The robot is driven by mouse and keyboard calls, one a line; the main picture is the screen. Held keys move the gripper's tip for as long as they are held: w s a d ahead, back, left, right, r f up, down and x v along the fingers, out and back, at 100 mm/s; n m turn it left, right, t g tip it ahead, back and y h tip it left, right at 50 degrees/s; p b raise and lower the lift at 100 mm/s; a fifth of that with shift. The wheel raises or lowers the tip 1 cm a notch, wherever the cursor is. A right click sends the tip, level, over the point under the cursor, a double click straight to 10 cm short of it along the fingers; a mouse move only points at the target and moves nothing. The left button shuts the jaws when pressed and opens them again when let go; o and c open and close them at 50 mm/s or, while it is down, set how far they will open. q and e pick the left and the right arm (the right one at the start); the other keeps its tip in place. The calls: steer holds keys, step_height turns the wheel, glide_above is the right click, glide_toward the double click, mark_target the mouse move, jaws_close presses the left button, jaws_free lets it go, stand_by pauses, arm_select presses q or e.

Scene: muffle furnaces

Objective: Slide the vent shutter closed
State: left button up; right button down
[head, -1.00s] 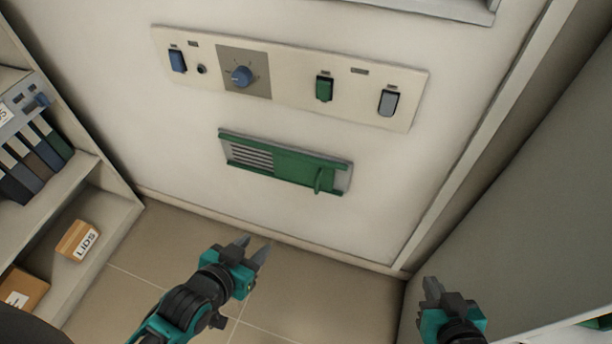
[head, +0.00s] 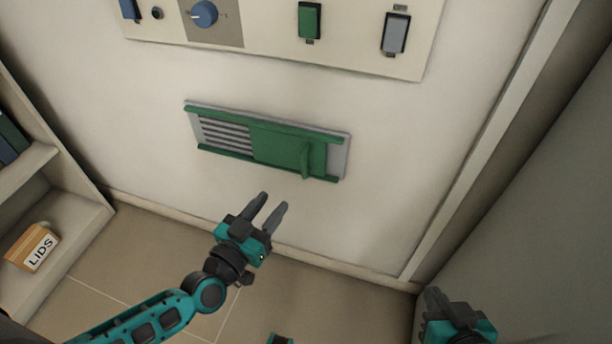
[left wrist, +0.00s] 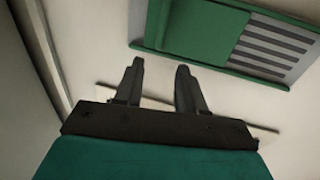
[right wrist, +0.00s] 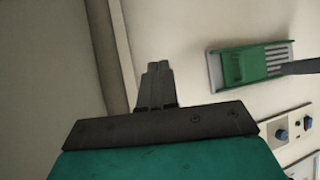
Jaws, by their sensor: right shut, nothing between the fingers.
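The vent shutter (head: 275,145) is a green sliding plate with an upright green handle (head: 306,159) near its right end. It sits in a green-railed vent frame on the white wall. Grey slats (head: 226,136) show uncovered at the left, and a bare grey strip shows at the right. My left gripper (head: 275,202) is open and empty, below the vent and apart from it. The left wrist view shows its two spread fingers (left wrist: 158,82) and the shutter (left wrist: 203,30) beyond. My right gripper (right wrist: 158,68) is shut and empty, low at the right in the head view (head: 450,300).
A control panel (head: 270,35) with a blue knob and rocker switches is above the vent. A shelf (head: 85,225) with a LIDS box (head: 33,247) stands at the left. A grey panel (head: 540,190) rises at the right. The wall around the vent is clear.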

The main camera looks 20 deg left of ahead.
mark_target(303, 164)
arm_select(q)
steer(key=b+x, duration=0.2)
steer(key=x, duration=1)
steer(key=shift+w+d+b, duration=0.1)
steer(key=shift+w+b, duration=0.3)
arm_select(e)
steer(key=shift+a+f, duration=0.55)
steer(key=shift+f, duration=0.2)
steer(key=shift+w+r, duration=0.1)
steer(key=shift+w, duration=0.05)
arm_select(q)
jaws_close()
arm_select(e)
steer(key=shift+d, duration=0.15)
